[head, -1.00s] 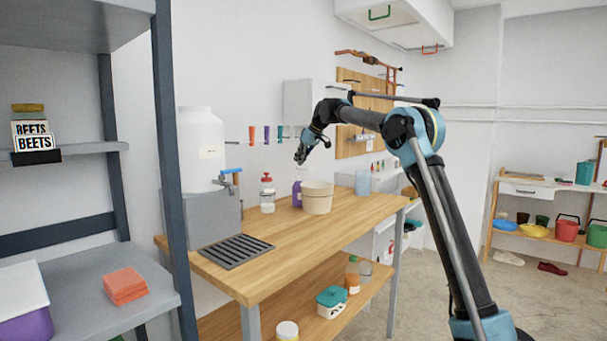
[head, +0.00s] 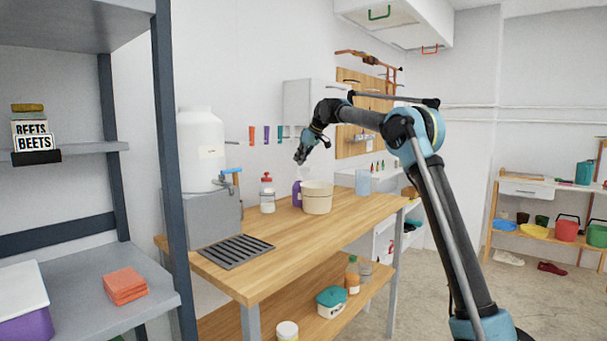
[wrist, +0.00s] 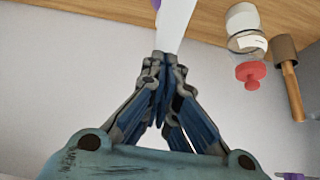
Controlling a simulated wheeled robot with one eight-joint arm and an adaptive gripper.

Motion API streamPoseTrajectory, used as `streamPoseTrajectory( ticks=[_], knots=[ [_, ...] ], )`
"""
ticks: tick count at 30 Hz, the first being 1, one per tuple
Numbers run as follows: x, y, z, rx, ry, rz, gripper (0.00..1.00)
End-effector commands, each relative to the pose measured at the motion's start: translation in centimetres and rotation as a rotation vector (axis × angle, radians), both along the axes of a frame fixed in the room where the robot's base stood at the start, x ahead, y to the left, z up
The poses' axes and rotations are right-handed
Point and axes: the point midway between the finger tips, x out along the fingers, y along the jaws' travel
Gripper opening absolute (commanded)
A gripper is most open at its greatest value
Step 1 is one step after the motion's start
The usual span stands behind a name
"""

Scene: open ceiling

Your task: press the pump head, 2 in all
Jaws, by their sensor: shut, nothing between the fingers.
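My gripper (head: 299,160) is shut and points down above the purple bottle (head: 297,194) on the wooden bench. A pale, narrow piece rises from this bottle toward the fingertips and looks like its pump head (head: 299,174). In the wrist view a white tapering piece (wrist: 175,25) reaches the shut fingers (wrist: 163,62), with a bit of purple beside it. I cannot tell whether the fingertips touch it. The pot hides part of the purple bottle. A clear bottle with a red top (head: 267,194) stands to the left; it also shows in the wrist view (wrist: 248,70).
A cream pot (head: 317,198) stands close to the right of the purple bottle. A white tank with a tap (head: 200,150) and a dark drain grate (head: 236,252) are at the left. A clear container (head: 362,183) stands farther right. The front of the benchtop (head: 300,243) is clear.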

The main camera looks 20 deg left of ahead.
Motion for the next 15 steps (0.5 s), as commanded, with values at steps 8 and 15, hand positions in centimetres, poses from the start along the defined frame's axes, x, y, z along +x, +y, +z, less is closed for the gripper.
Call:
streamPoseTrajectory(
  ticks=[8,15],
  knots=[
    [0.0,0.0,-0.7,0.000,0.000,0.000,0.00],
    [0.0,0.0,-1.4,0.000,0.000,0.000,0.00]
  ],
)
